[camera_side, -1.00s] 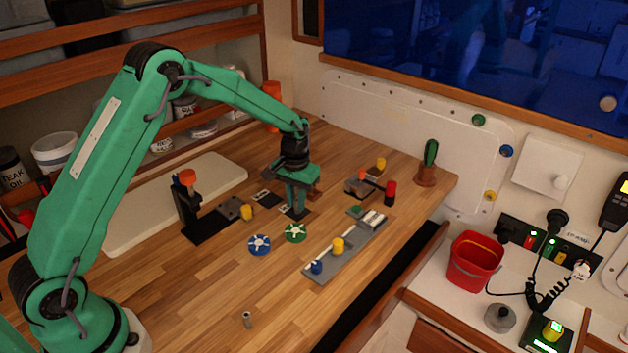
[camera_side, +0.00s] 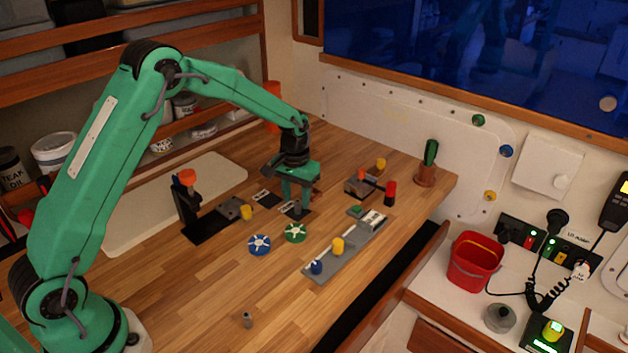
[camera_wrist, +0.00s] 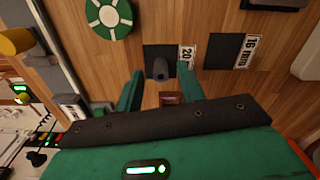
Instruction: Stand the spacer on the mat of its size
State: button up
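A grey tube-shaped spacer (camera_wrist: 160,70) stands, apparently upright, on the black mat labelled 20 (camera_wrist: 150,51) in the wrist view. My gripper (camera_wrist: 160,82) is open, with one green finger on each side of the spacer and a visible gap to each. In the side view my gripper (camera_side: 297,208) is low over this mat and partly hides the spacer. The other black mat, labelled 16 (camera_wrist: 222,52), is bare; it also shows in the side view (camera_side: 265,200). A second small grey spacer (camera_side: 247,320) stands on the bench near the front.
A green wheel (camera_side: 295,233) and a blue wheel (camera_side: 259,245) lie in front of the mats. A grey rail (camera_side: 325,272) with coloured knobs is at right. A black stand (camera_side: 187,205) with an orange top is at left. The bench front is mostly clear.

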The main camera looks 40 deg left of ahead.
aim_at(296, 202)
notch_tip(296, 202, up, 11)
dwell(0.5)
jog(key=shift+r, duration=0.1)
dwell(0.4)
jog(key=s+d+r+m+t, duration=0.1)
jog(key=s+r+t, duration=0.2)
jog(key=s+r, duration=0.9)
jog(key=s+f+m+t, duration=0.1)
jog(key=s+t, duration=0.1)
jog(key=s, duration=1.6)
jog(key=shift+d+f+t, duration=0.3)
jog(key=shift+d, duration=0.15)
jog(key=shift+s, duration=0.1)
